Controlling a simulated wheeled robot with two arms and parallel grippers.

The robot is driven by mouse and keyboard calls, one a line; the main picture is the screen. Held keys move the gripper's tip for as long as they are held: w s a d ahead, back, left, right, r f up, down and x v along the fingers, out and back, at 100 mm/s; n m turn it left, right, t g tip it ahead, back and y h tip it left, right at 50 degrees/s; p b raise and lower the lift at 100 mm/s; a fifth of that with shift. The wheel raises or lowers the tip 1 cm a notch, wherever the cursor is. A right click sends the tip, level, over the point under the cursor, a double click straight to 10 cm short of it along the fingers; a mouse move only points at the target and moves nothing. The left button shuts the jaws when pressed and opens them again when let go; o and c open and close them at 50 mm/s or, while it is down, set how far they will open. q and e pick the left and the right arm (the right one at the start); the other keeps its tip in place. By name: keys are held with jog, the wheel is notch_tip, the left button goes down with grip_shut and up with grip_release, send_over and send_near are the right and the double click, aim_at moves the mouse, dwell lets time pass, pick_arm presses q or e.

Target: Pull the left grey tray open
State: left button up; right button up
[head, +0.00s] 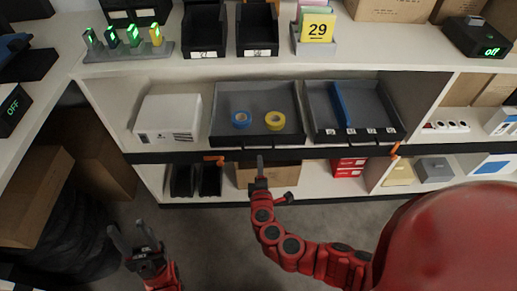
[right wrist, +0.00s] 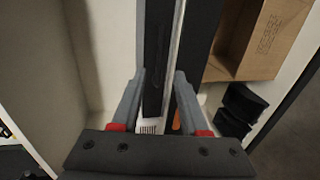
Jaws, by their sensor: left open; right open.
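The left grey tray (head: 226,127) sits in the upper shelf bay with a blue tape roll (head: 241,119) and a yellow tape roll (head: 275,121) in it. My right gripper (head: 260,166) is at the tray's front, by the dark shelf edge. In the right wrist view its open fingers (right wrist: 158,88) stand on either side of a dark upright-looking panel (right wrist: 156,60), apparently the tray's front. I cannot tell whether they touch it. My left gripper (head: 134,238) is open and empty, low over the floor at the lower left.
A second grey tray (head: 371,98) with a blue strip is right of the left tray; a white box (head: 168,118) is left of it. Orange pieces (head: 213,158) show on the dark shelf rail. A cardboard box (head: 283,176) and black bins (head: 209,180) stand below.

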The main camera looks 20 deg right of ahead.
aim_at(259, 149)
jog(key=x, duration=0.9)
grip_shut()
dwell(1.3)
